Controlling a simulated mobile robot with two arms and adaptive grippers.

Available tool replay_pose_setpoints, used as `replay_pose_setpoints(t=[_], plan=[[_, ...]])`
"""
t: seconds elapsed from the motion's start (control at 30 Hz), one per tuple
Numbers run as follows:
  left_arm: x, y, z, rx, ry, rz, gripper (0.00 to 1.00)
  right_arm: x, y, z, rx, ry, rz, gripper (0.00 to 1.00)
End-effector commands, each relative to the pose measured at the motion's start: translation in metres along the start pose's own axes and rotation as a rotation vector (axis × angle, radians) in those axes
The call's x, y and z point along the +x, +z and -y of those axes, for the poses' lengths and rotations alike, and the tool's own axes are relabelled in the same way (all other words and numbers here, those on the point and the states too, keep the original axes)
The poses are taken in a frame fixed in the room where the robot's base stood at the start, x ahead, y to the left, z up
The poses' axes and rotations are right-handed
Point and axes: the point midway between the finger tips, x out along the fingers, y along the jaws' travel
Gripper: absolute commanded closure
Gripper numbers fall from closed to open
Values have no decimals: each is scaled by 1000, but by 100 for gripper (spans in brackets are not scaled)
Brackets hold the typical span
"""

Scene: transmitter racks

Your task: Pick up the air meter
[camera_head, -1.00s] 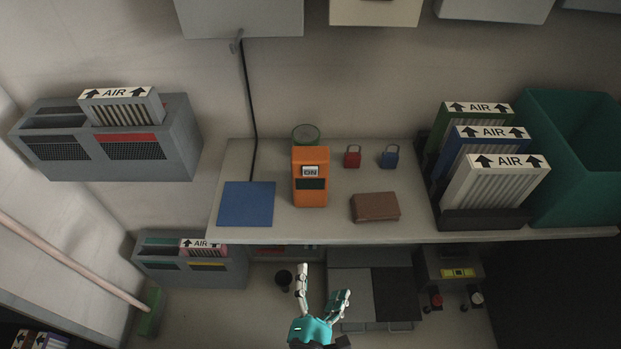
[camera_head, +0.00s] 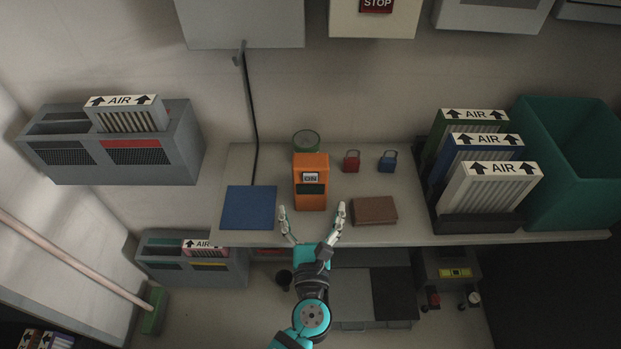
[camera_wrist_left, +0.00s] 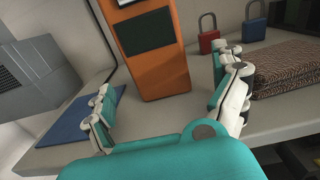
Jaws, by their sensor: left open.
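The air meter looks to be the orange upright device (camera_head: 311,196) with a small "ON" display and a dark panel, standing on the shelf. It also shows in the left wrist view (camera_wrist_left: 158,72), between and beyond the fingers. My left gripper (camera_head: 312,212) is open and empty at the shelf's front edge, just short of the orange device, with its fingers spread to either side. In the left wrist view the gripper (camera_wrist_left: 172,103) also shows open. I cannot see my right gripper.
Behind stand a red padlock (camera_head: 351,162), a blue padlock (camera_head: 387,162) and a round green-rimmed item (camera_head: 306,139). Air filters (camera_head: 489,187) stand further right.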

Motion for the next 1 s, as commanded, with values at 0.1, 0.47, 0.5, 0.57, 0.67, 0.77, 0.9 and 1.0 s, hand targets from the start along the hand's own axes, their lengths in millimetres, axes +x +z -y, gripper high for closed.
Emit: replay_pose_setpoints(t=[0.1, 0.47, 0.5, 0.57, 0.67, 0.77, 0.9, 1.0], plan=[[6, 2, 0, 0, 0, 1, 4, -3, 0, 0, 0, 0, 1, 60], [52, 10, -2, 2, 0, 0, 4, -20, -1, 0, 0, -1, 1, 60], [54, 9, -2, 2, 0, -1, 4, -21, -1, 0, 0, -1, 1, 60], [56, 9, -2, 1, 0, -1, 4, -21, -1, 1, 0, -1, 1, 60], [56, 8, -2, 1, 0, -1, 4, -20, -1, 1, 0, -2, 1, 60], [56, 8, -2, 1, 0, -1, 5, -20, -1, 2, 0, -3, 1, 60], [56, 8, -2, 1, 0, -1, 23, -20, -2, 3, 0, -4, 0, 60], [56, 8, -2, 1, 0, -1, 37, -20, -2, 3, 0, -4, 0, 60]])
